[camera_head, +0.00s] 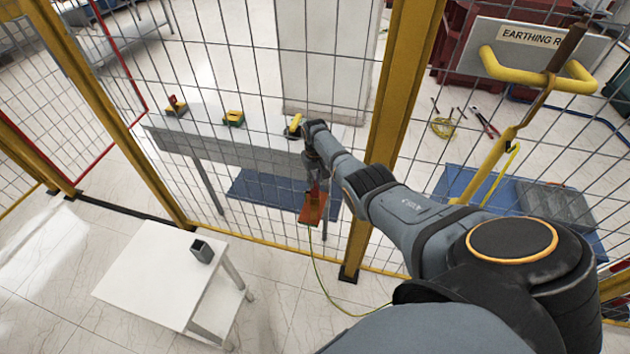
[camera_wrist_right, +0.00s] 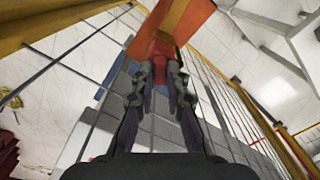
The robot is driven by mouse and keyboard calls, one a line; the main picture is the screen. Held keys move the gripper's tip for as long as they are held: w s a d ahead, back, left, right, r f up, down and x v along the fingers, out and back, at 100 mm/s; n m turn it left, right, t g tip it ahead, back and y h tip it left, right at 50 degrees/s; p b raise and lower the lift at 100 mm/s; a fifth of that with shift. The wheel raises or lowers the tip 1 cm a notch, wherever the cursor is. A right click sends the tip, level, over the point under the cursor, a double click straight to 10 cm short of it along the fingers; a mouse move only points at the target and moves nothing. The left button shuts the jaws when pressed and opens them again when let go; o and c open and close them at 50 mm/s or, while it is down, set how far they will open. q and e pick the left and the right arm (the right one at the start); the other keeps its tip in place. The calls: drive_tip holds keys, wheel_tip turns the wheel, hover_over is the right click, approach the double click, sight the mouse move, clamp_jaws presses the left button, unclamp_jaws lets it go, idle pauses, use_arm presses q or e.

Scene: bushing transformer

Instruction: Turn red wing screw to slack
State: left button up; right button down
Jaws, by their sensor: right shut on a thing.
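My right gripper (camera_head: 315,182) is in front of the mesh fence. An orange-red clamp piece (camera_head: 313,208) hangs just below its fingertips, with a thin yellow-green cable leading down from it. In the right wrist view my right gripper (camera_wrist_right: 159,75) has its two fingers nearly together. A small red part (camera_wrist_right: 151,80), which looks like the red wing screw, shows between them. The orange clamp body (camera_wrist_right: 168,32) lies just beyond the tips. The fingers hide most of the screw, so its wings and turn angle cannot be made out. My left gripper is not in view.
A yellow-framed mesh fence (camera_head: 403,85) stands close to my right arm. A small white table (camera_head: 155,275) with a grey hollow block (camera_head: 202,250) is at lower left. Behind the fence is a grey table (camera_head: 240,140) with several yellow items. An earthing-rod holder (camera_head: 535,70) hangs at upper right.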

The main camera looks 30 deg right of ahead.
sight(315, 183)
drive_tip(key=n, duration=1.2)
drive_tip(key=shift+n, duration=0.3)
idle(0.4)
drive_tip(key=c, duration=1.3)
unclamp_jaws()
drive_tip(key=shift+c, duration=0.2)
wheel_tip(315, 183, up, 12)
